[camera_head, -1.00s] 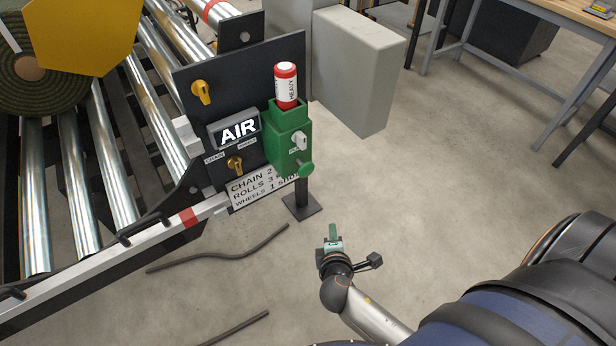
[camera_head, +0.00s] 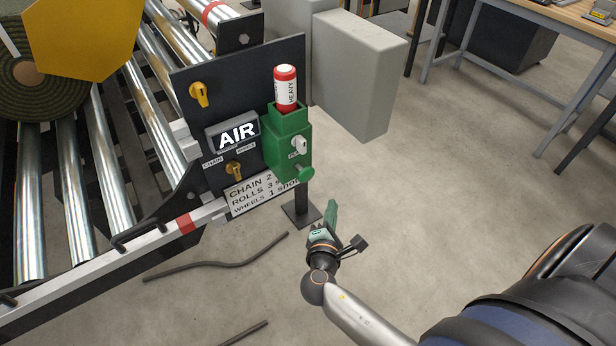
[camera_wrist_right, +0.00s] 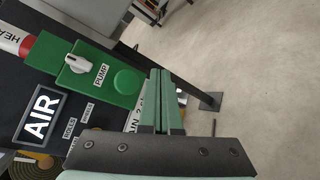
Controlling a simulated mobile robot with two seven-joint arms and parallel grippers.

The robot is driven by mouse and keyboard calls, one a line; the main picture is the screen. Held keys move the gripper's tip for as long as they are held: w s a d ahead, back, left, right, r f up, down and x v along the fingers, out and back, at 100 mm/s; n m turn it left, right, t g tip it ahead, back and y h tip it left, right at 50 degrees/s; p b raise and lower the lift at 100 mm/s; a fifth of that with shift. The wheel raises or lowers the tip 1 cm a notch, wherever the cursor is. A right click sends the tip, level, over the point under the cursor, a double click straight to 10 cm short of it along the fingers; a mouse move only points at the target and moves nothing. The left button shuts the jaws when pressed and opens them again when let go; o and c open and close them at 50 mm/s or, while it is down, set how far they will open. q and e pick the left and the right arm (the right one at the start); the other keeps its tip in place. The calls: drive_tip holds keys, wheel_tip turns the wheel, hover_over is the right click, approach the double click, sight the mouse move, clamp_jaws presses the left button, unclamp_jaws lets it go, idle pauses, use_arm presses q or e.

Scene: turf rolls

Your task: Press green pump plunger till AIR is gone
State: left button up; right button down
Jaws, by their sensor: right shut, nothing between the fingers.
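The green pump (camera_head: 288,140) is mounted on the dark panel and holds a red and white canister labelled HEAVY (camera_head: 286,86). Its round green plunger (camera_head: 304,173) sticks out low on its front; it also shows in the right wrist view (camera_wrist_right: 128,81). The sign (camera_head: 237,132) reads AIR in lit white letters. My right gripper (camera_head: 331,212) is below and to the right of the plunger, apart from it. Its green fingers (camera_wrist_right: 160,88) are together with nothing between them, close to the plunger in the wrist view. My left gripper is not in view.
A white knob (camera_head: 298,145) sits above the plunger. Yellow knobs (camera_head: 199,94) are on the panel, with a label plate (camera_head: 262,194) below. A grey box (camera_head: 358,75) stands behind. Hoses (camera_head: 215,264) lie on the floor. Floor right of the pump is clear.

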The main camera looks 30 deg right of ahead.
sight(306, 178)
use_arm(q)
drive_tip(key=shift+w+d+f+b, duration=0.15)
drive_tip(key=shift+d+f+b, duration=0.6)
drive_tip(key=shift+b, duration=0.35)
use_arm(e)
drive_tip(key=w, duration=0.7)
drive_tip(key=shift+w+a, duration=0.3)
drive_tip(key=shift+w, duration=0.05)
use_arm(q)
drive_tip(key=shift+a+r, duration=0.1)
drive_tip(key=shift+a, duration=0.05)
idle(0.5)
use_arm(e)
drive_tip(key=shift+w, duration=0.4)
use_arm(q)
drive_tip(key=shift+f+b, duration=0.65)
use_arm(e)
drive_tip(key=shift+w+a, duration=0.2)
drive_tip(key=shift+w, duration=1.15)
idle(0.6)
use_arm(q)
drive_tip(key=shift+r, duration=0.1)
use_arm(e)
drive_tip(key=shift+r, duration=0.1)
